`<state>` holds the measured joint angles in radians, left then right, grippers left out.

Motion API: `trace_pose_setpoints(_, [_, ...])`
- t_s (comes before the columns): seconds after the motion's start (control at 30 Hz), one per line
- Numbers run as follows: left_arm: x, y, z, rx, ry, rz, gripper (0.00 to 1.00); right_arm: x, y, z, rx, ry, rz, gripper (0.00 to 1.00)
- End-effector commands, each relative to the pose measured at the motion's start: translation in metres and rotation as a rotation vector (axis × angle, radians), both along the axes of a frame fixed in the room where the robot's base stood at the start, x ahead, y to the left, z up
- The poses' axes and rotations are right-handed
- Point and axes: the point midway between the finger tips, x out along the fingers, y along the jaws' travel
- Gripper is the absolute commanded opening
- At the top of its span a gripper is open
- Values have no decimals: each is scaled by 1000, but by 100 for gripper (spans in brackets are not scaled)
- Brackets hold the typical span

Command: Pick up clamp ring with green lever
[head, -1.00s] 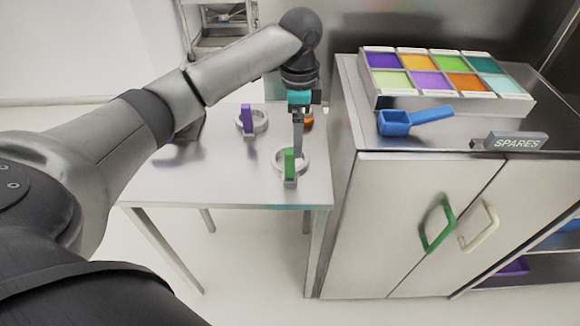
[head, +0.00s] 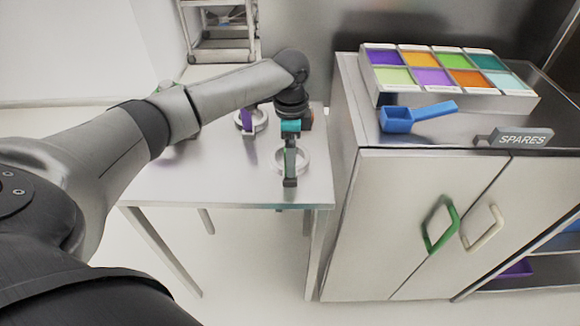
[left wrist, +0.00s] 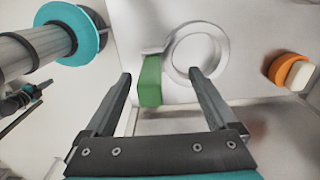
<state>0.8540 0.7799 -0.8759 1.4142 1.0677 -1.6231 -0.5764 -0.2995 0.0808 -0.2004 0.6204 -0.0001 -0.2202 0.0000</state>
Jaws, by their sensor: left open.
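The clamp ring (head: 305,161) with the green lever lies on the metal table near its front right corner. My left gripper (head: 290,180) hangs over it and hides most of the lever in the head view. In the left wrist view, the green lever (left wrist: 150,84) shows between the two open fingers (left wrist: 158,76), nearer the left finger. The pale round ring (left wrist: 195,52) lies just beyond the fingertips. I cannot tell whether a finger touches the lever.
A ring with a purple lever (head: 246,119) lies farther back on the table (head: 225,185). An orange piece (head: 307,118) is partly hidden behind my wrist. A cabinet (head: 400,190) stands close on the right, with a blue scoop (head: 396,119) and a color tray (head: 450,99) on top.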

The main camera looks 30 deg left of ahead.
Motion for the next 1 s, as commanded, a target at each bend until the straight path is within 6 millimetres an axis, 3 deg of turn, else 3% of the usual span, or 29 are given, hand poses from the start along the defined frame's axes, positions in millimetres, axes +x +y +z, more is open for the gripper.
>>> trace_pose_setpoints(0.23, [-6, -1, -38, 0, 2, 1, 92, 0, 0, -9, 1, 0, 0, 0])
trace_pose_setpoints(0.53, [-6, -1, -42, 1, 1, 0, 92, 0, 1, -9, 1, 1, 0, 0])
trace_pose_setpoints(1.0, [-6, 0, -42, 1, 1, 0, 40, -1, 1, -9, 1, 1, -1, 0])
